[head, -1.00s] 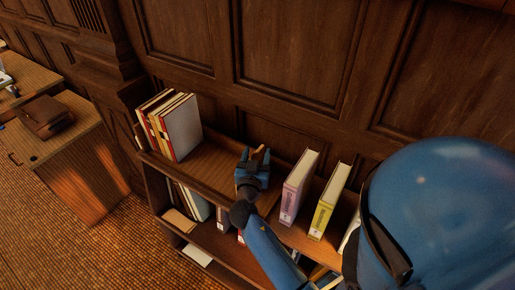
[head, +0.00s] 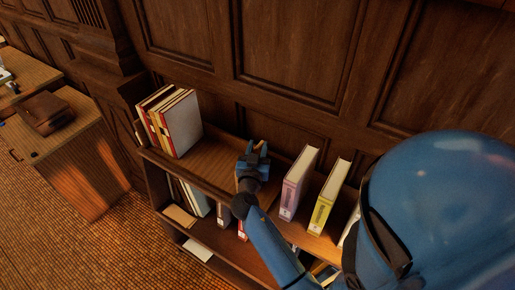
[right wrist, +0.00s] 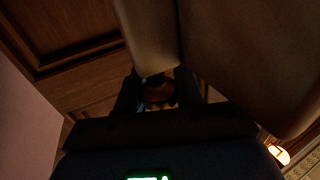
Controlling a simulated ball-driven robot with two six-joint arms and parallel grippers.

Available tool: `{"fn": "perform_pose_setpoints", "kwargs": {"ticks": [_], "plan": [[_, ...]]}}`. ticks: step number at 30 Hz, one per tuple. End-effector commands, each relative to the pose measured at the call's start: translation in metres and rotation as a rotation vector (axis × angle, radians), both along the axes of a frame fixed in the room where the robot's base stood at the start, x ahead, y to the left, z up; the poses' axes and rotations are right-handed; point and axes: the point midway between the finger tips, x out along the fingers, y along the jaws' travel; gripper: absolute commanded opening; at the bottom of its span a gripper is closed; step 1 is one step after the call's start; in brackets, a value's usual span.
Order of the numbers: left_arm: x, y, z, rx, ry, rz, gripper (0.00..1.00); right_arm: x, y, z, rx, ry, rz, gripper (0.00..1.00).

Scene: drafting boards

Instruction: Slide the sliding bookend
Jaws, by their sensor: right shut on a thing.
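My right gripper (head: 258,147) reaches over the top shelf, between the book group on the left and the upright books on the right. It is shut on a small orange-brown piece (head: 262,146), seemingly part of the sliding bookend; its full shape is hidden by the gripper. In the right wrist view the orange-brown piece (right wrist: 158,92) shows dimly between the dark fingers. Large tan surfaces loom just beyond the fingers there; I cannot tell what they are. My left gripper is not in view.
Several books (head: 180,125) stand at the shelf's left end. A pink book (head: 298,183) and a yellow book (head: 328,198) stand right of my gripper. Bare shelf (head: 210,160) lies to its left. The panelled wall (head: 290,50) is behind. A desk (head: 85,155) stands at left.

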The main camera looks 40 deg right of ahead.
Motion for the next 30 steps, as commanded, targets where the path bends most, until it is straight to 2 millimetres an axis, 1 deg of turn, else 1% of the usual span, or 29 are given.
{"fn": "perform_pose_setpoints", "kwargs": {"ticks": [1, 4, 9, 12, 20, 21, 25, 30], "plan": [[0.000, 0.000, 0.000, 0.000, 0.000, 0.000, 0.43, 0.000, 0.000, 0.002, -0.002, -0.004, 0.000, 0.00], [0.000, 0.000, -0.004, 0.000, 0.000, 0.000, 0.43, -0.005, -0.003, 0.000, -0.002, -0.004, -0.001, 0.00], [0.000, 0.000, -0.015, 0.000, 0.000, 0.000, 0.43, -0.025, -0.011, 0.000, -0.004, -0.005, -0.003, 0.00], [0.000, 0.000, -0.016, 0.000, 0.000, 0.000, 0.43, -0.031, -0.014, 0.002, -0.003, -0.006, -0.002, 0.00], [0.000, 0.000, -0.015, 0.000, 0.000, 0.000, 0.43, -0.031, -0.014, 0.004, -0.004, -0.006, -0.001, 0.00], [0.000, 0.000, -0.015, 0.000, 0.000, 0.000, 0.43, -0.031, -0.014, 0.004, -0.004, -0.006, -0.001, 0.39], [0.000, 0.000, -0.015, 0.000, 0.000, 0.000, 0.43, -0.031, -0.013, 0.004, -0.003, -0.006, -0.001, 0.58], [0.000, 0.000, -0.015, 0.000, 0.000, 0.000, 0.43, -0.031, -0.013, 0.002, -0.002, -0.004, 0.000, 0.58]]}}
